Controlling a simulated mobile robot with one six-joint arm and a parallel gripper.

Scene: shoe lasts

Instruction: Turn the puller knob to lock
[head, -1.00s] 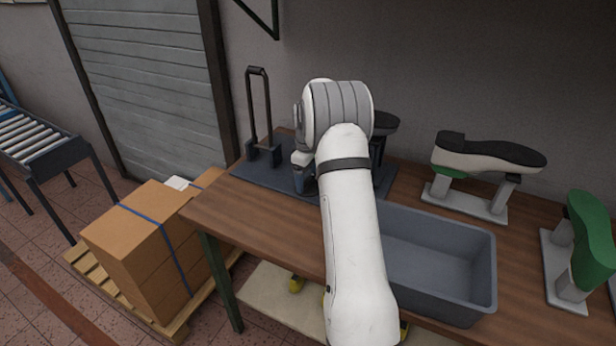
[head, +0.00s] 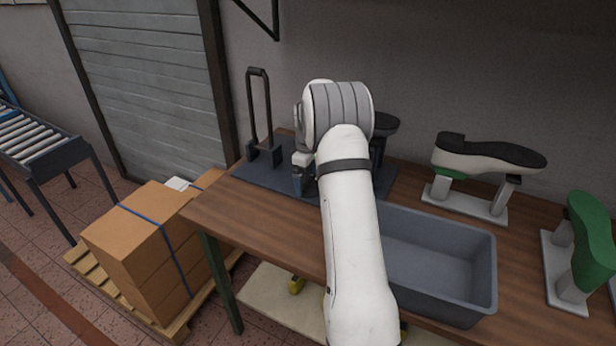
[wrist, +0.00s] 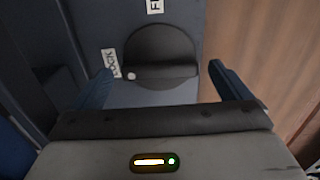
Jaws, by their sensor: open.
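The puller knob (wrist: 160,52) is a dark round knob with a raised bar across it, seen in the wrist view. The bar lies nearly level, and a white dot at its left end is beside the LOCK label (wrist: 112,63). A second label (wrist: 155,5), partly cut off, is above the knob. My gripper (wrist: 161,69) is open, with one blue finger to the left of the bar and the other to its right, both apart from it. In the head view my gripper (head: 303,178) is low over the dark base plate (head: 262,178), and my arm hides the knob.
A dark upright handle frame (head: 249,110) stands on the plate's left. A grey bin (head: 440,290) is on the workbench (head: 225,205) right of my arm. A white and black shoe last (head: 470,158) and a green one (head: 590,240) stand farther right.

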